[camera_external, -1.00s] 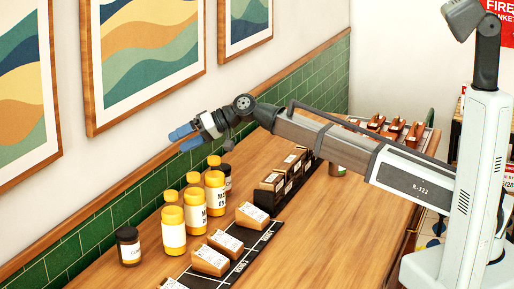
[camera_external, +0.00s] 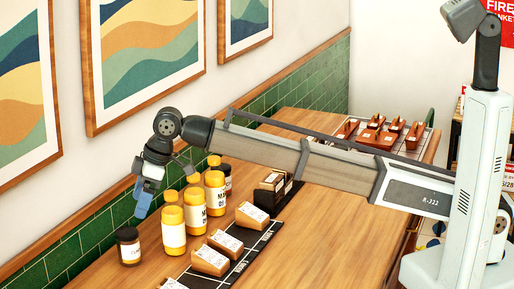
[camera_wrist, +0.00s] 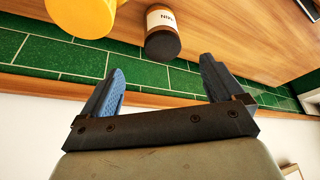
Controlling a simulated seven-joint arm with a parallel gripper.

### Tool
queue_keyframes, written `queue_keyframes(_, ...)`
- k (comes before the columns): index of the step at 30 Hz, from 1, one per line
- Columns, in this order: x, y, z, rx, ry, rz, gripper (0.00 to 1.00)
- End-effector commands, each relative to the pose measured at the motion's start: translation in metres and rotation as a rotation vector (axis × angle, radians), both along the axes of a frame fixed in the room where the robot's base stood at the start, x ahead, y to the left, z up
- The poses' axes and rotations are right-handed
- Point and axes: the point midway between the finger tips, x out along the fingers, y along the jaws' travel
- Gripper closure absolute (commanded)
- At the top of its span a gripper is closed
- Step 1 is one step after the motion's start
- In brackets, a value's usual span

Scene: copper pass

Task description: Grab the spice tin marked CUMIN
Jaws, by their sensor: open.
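A spice tin with a dark lid and white label (camera_external: 129,246) stands upright on the counter at the front left, by the tiled wall. The few letters visible there look like the end of CUMIN; in the external view the label is too small to read surely. My gripper (camera_external: 142,199) is in the air above and slightly beyond this tin, blue fingers pointing down. In the wrist view my gripper (camera_wrist: 160,67) is open, with nothing between its fingers, and the tin lies beyond them.
Several yellow-lidded jars (camera_external: 174,238) stand in a row close by, one nearest the tin. A second dark tin (camera_external: 227,176) is behind them. Wooden card blocks (camera_external: 210,260) sit on a black strip to the right. The green tiled wall (camera_external: 97,228) borders the left.

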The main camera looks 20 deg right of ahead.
Motion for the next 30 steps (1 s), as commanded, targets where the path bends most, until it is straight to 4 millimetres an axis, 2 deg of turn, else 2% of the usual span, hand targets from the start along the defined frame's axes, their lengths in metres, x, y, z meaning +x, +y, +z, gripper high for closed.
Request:
queue_keyframes(5, -0.006, 0.005, -0.005, -0.009, -0.003, 0.005, 0.05)
queue_keyframes(8, -0.005, 0.008, -0.015, -0.009, -0.002, 0.004, 0.05)
queue_keyframes(19, 0.0, 0.031, -0.07, -0.008, -0.001, 0.003, 0.05)
queue_keyframes(30, 0.002, 0.04, -0.092, -0.007, -0.001, 0.003, 0.05)
